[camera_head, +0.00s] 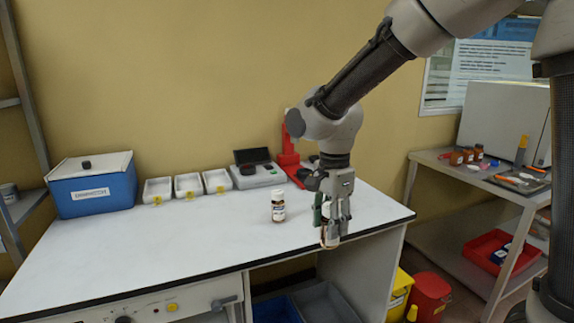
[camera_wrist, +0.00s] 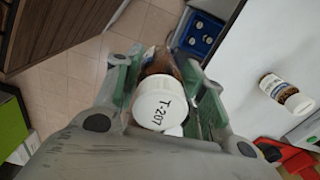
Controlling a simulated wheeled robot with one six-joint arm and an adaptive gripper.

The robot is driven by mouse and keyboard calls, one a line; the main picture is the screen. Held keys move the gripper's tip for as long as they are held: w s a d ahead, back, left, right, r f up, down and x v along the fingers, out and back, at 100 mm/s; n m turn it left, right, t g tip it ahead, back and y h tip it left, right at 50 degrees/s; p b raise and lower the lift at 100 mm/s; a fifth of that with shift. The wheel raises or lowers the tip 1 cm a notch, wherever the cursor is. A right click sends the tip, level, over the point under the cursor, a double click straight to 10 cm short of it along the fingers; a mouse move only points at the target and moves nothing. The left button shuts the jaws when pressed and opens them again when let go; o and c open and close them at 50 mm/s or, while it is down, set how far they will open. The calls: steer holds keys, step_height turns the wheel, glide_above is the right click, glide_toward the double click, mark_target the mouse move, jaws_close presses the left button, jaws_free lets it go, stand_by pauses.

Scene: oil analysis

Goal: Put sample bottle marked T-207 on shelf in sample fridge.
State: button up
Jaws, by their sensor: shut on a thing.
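My gripper (camera_head: 331,205) is shut on the sample bottle (camera_head: 329,235), a brown bottle with a white cap. The cap shows the mark T-207 in the wrist view (camera_wrist: 160,104). The gripper fingers, also in the wrist view (camera_wrist: 162,85), lie on both sides of the bottle and hide part of its body. The bottle is held near the front right edge of the white bench (camera_head: 170,245). I cannot tell its height above the floor or bench exactly. The sample fridge and its shelf cannot be made out for certain.
A second brown bottle (camera_head: 278,205) with a white cap stands on the bench, left of my gripper. A blue box (camera_head: 95,195), several white trays (camera_head: 188,184), a grey device (camera_head: 257,176) and a red stand (camera_head: 288,158) are behind. A side table (camera_head: 455,170) stands right.

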steer(key=w+d+f+n, duration=0.5)
steer(key=d+f+n, duration=0.1)
steer(key=d+f, duration=0.3)
steer(key=w+d+f+n, duration=0.6)
steer(key=d+f, duration=0.3)
steer(key=d, duration=0.1)
steer(key=shift+d+f, duration=0.25)
steer(key=shift+d, duration=0.05)
